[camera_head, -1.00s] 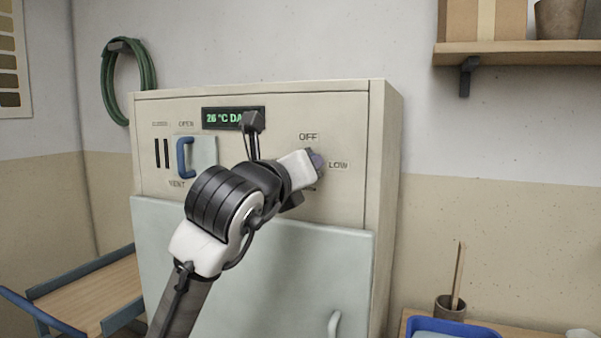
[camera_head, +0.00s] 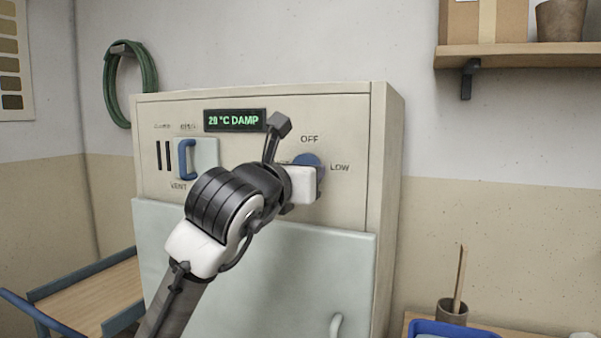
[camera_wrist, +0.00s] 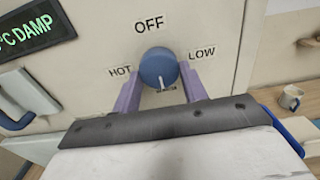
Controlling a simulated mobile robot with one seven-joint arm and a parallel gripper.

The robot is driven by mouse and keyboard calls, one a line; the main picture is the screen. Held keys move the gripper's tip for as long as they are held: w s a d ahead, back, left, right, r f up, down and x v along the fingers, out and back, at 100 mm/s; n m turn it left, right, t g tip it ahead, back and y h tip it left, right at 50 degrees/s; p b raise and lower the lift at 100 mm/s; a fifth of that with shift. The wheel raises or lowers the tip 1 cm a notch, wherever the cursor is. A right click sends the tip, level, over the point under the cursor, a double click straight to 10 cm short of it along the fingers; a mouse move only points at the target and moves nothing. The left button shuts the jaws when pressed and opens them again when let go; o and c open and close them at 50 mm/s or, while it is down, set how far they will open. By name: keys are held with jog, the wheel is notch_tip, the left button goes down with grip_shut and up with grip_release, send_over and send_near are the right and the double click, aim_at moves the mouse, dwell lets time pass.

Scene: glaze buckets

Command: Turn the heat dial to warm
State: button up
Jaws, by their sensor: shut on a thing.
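The heat dial (camera_wrist: 158,66) is a round blue knob on the cabinet's front panel. It also shows in the head view (camera_head: 307,160), partly behind my gripper. OFF is above it, LOW at right and HOT at left. Its white pointer mark points down at a small label, too covered to read. My gripper (camera_wrist: 160,80) has its two purple fingers on either side of the dial, shut on it. In the head view my gripper (camera_head: 312,180) hides the dial's lower part.
A blue vent handle (camera_head: 186,159) is left of the dial. The cabinet door (camera_head: 270,280) is shut below. A shelf (camera_head: 520,53) hangs at upper right; a blue tray (camera_head: 455,328) is at lower right.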

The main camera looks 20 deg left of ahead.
jog(key=shift+f, duration=0.1)
jog(key=o, duration=1)
jog(key=shift+c, duration=0.2)
jog(key=shift+s, duration=0.1)
jog(key=s+b, duration=0.2)
jog(key=s, duration=1.1)
jog(key=shift+s+a, duration=0.2)
jog(key=shift+s, duration=0.1)
